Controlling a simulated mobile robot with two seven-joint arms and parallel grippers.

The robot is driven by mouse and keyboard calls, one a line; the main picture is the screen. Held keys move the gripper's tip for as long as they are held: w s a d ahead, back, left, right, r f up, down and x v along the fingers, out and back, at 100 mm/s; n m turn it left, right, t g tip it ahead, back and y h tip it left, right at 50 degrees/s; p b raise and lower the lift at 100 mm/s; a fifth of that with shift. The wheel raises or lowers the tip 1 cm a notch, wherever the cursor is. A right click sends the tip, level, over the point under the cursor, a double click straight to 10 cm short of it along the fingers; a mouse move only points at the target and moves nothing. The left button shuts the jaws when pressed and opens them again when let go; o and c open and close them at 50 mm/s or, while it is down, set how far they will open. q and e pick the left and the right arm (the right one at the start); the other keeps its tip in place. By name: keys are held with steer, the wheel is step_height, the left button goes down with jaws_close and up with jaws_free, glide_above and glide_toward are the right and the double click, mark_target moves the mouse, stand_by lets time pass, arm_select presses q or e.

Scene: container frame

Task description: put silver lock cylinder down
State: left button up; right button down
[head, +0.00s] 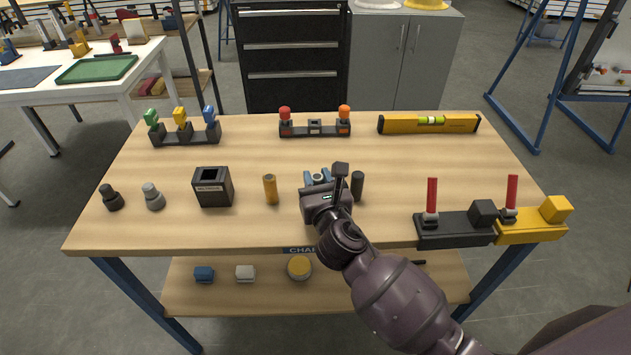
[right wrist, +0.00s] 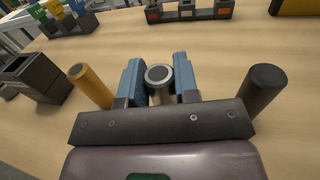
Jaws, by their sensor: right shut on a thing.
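The silver lock cylinder (right wrist: 160,88) stands upright between the two blue fingers of my right gripper (right wrist: 159,80), which is shut on it. In the head view the right gripper (head: 318,178) is over the middle of the table (head: 240,230), and only a little of the cylinder's top shows between the fingers. Its lower end is hidden, so I cannot tell whether it touches the table. A brass cylinder (head: 270,189) stands to its left and a dark cylinder (head: 357,185) to its right, both apart from the fingers. My left gripper is not in view.
A black box (head: 212,187) stands left of the brass cylinder, with two small knobbed parts (head: 153,196) farther left. A rack with red and orange knobs (head: 315,129) and a yellow level (head: 428,123) lie behind. Black and yellow blocks (head: 455,229) with red handles stand at right.

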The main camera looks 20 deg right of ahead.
steer(key=shift+f, duration=0.15)
steer(key=c, duration=0.9)
jaws_free()
steer(key=shift+o, duration=0.2)
steer(key=shift+r, duration=0.2)
steer(key=s+a, duration=0.1)
steer(key=s, duration=1.1)
steer(key=shift+p, duration=0.4)
